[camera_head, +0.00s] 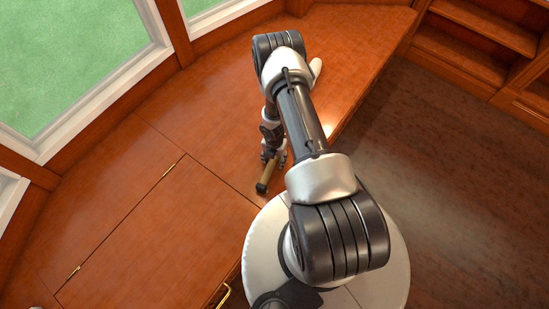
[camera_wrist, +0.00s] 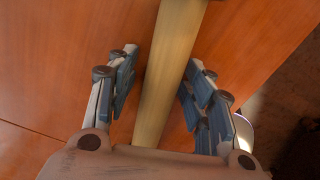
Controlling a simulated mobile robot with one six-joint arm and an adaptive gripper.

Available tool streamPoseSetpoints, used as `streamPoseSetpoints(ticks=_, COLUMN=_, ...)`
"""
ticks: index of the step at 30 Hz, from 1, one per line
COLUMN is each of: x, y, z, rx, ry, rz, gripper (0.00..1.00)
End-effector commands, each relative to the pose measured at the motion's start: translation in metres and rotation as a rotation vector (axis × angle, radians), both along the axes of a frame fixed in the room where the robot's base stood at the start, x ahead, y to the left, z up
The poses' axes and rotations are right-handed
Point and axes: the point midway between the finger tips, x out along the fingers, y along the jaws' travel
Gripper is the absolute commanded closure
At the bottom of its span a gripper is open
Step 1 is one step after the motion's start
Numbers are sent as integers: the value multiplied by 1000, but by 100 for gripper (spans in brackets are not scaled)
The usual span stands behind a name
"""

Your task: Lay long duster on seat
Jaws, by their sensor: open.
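The long duster shows as a pale wooden handle (camera_wrist: 170,75) running from the top of the wrist view down between my fingers. In the head view, its tan shaft with a dark end (camera_head: 265,181) shows just below my gripper (camera_head: 273,157). It appears to lie on the seat, though contact is hard to tell. The seat (camera_head: 215,130) is a broad reddish wooden bench top under the windows. My gripper (camera_wrist: 162,65) is open, with one finger on each side of the handle and gaps visible between. The rest of the duster is hidden or out of view.
A hinged lid panel (camera_head: 160,240) with brass hinges is set in the bench at left, with a brass handle (camera_head: 223,296) near the front edge. White-framed windows (camera_head: 75,60) line the back. Shelves (camera_head: 480,40) stand at upper right. Dark floor (camera_head: 440,150) is clear at right.

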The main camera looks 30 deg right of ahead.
Motion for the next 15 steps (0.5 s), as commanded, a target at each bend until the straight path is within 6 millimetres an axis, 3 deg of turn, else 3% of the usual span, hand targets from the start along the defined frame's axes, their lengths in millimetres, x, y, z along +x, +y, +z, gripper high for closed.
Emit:
streamPoseSetpoints(ticks=5, x=0, y=0, z=6, rx=0, ry=0, rz=0, gripper=52)
streamPoseSetpoints(ticks=15, x=0, y=1, z=62, rx=-2, ry=-3, rz=-3, gripper=52)
